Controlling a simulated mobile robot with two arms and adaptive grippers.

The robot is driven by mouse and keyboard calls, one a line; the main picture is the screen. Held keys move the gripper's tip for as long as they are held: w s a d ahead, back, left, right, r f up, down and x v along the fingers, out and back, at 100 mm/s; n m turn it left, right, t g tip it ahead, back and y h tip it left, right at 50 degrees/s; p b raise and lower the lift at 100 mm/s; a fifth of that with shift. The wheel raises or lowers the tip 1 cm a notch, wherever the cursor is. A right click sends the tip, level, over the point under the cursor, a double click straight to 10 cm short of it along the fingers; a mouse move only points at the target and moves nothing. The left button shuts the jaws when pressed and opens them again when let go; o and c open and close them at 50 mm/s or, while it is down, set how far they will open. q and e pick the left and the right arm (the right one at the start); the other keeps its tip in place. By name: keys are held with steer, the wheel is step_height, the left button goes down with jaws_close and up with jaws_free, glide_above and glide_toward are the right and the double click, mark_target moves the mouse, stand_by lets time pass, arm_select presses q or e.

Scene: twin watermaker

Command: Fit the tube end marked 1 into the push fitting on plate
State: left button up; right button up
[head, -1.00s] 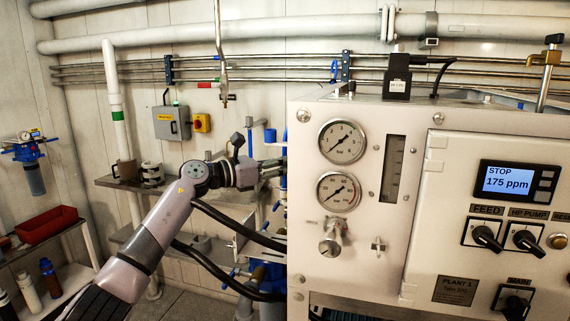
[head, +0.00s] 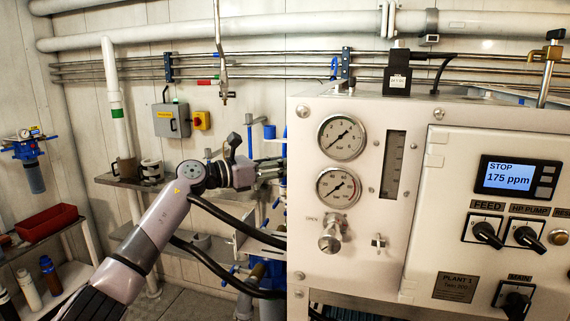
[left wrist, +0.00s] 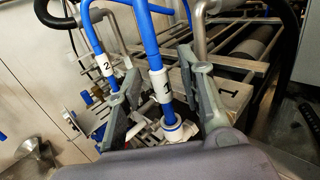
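In the left wrist view, the blue tube with a white sleeve marked 1 (left wrist: 159,83) runs down between the fingers of my left gripper (left wrist: 160,72). The fingers stand apart on either side, with gaps to the tube. The tube's lower end meets a white push fitting (left wrist: 178,133) with a blue ring; how deep it sits I cannot tell. The plate marked 1 (left wrist: 231,92) is right of the tube. In the head view, my left gripper (head: 268,168) reaches behind the panel cabinet's left edge, its tips partly hidden. My right gripper is not in view.
A second blue tube marked 2 (left wrist: 105,66) stands to the left. Metal rods and rollers (left wrist: 250,45) lie behind. In the head view, the cabinet (head: 360,270) with gauges fills the right side; a shelf (head: 125,182) with mugs is behind my arm.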

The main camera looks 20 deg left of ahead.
arm_select(q)
steer(key=v, duration=1.1)
steer(key=shift+s+a, duration=0.1)
steer(key=shift+a, duration=0.05)
